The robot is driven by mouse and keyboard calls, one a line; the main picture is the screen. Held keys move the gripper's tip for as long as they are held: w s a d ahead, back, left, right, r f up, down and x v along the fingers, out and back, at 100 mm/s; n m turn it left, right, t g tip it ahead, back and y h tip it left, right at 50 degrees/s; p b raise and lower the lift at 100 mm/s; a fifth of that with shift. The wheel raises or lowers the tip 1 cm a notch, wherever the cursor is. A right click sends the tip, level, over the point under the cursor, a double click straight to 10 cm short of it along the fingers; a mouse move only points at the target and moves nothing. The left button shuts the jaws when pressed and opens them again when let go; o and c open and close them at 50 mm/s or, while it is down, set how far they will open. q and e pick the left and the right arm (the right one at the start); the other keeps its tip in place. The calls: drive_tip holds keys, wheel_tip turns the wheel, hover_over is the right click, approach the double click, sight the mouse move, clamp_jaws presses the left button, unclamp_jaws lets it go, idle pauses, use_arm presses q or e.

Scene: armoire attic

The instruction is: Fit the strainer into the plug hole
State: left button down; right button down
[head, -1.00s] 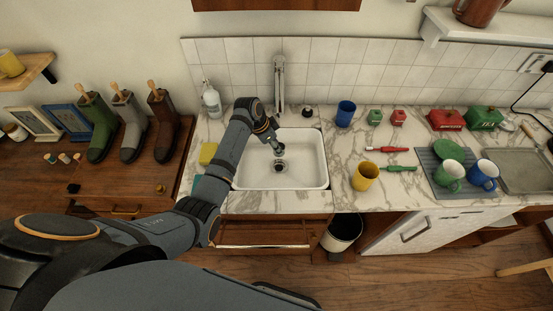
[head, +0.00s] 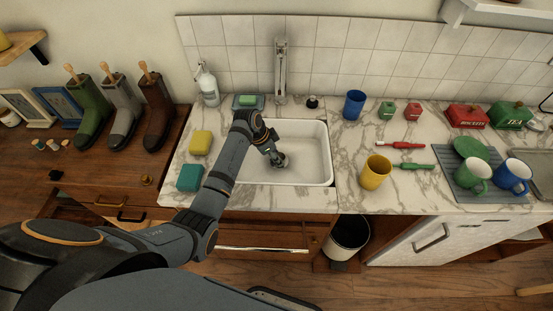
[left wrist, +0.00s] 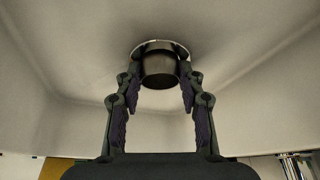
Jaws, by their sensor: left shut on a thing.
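My left gripper (head: 275,157) reaches down into the white sink (head: 312,165), over the plug hole area. It is shut on the strainer, a dark round piece (left wrist: 160,68) between the two fingers (left wrist: 160,82) in the left wrist view. The pale rim of the plug hole (left wrist: 160,44) shows just behind the strainer, which covers most of it. The two line up closely, but I cannot tell whether the strainer touches or sits in the hole. My right gripper is not in view.
The tap (head: 281,72) stands behind the sink. A yellow sponge (head: 200,143), a teal block (head: 190,178) and a soap bottle (head: 208,85) are left of the basin. A yellow mug (head: 376,172) and a blue cup (head: 354,104) stand to its right. The basin's right side is clear.

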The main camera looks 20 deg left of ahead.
use_arm(q)
drive_tip(key=shift+a, duration=0.1)
drive_tip(key=c, duration=1.1)
unclamp_jaws()
drive_tip(key=shift+s+r, duration=0.1)
drive_tip(key=shift+s, duration=0.05)
drive_tip(key=shift+o, duration=1.3)
drive_tip(key=shift+a, duration=0.1)
